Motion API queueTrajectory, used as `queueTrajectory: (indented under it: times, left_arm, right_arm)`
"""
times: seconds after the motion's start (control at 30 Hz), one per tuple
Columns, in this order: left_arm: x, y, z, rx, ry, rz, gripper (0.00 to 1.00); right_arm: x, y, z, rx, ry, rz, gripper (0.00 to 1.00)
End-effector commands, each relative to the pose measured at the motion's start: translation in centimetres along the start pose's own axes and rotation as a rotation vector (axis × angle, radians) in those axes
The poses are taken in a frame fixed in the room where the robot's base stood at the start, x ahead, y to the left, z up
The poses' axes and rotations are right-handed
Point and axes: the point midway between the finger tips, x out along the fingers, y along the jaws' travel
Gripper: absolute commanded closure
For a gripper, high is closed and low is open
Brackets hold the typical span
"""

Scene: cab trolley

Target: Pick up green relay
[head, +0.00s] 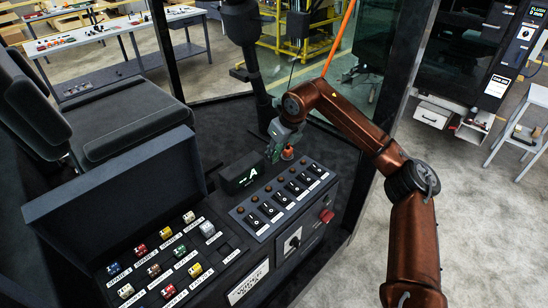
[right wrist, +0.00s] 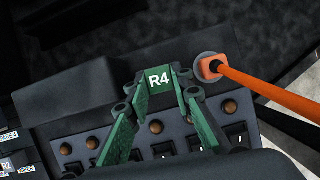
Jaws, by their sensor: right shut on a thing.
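My right gripper (head: 277,148) hangs over the back of the console, between the black display box and the orange-topped fitting. In the right wrist view its green fingers (right wrist: 160,88) are closed on a small green block with a white R4 label, which I take to be the green relay (right wrist: 159,80). It is held above the panel; its underside is hidden. Another dark green relay (head: 180,250) sits in the relay panel at the lower left, among red, yellow, blue, brown and pale ones. My left gripper is not in view.
A row of black switches with round brown knobs (head: 283,198) lies in front of the gripper. The black display box (head: 241,173) stands to its left. An orange rod or cord (right wrist: 265,92) runs from a round fitting close beside the gripper. One relay position (head: 225,249) looks empty.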

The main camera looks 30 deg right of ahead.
Motion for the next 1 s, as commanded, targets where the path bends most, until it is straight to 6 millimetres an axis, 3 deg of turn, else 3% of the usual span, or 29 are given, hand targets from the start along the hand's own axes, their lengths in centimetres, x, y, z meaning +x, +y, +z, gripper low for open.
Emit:
queueTrajectory:
  times: [0.03, 0.37, 0.6, 0.8, 1.0]
  left_arm:
    - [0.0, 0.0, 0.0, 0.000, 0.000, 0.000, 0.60]
    - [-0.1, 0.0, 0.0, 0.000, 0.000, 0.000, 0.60]
    - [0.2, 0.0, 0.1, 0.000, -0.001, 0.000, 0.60]
    - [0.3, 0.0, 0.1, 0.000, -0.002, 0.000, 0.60]
    - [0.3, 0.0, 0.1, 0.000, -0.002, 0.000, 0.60]
  right_arm:
    - [-1.0, 0.0, 0.5, 0.000, -0.005, -0.001, 1.00]
    - [-8.4, 2.2, -1.7, -0.002, -0.005, -0.002, 1.00]
    - [-12.1, 4.4, -5.4, -0.002, -0.002, -0.003, 1.00]
    - [-14.0, 5.5, -7.1, 0.000, 0.000, -0.001, 1.00]
    - [-14.6, 5.9, -7.7, 0.000, -0.001, -0.001, 1.00]
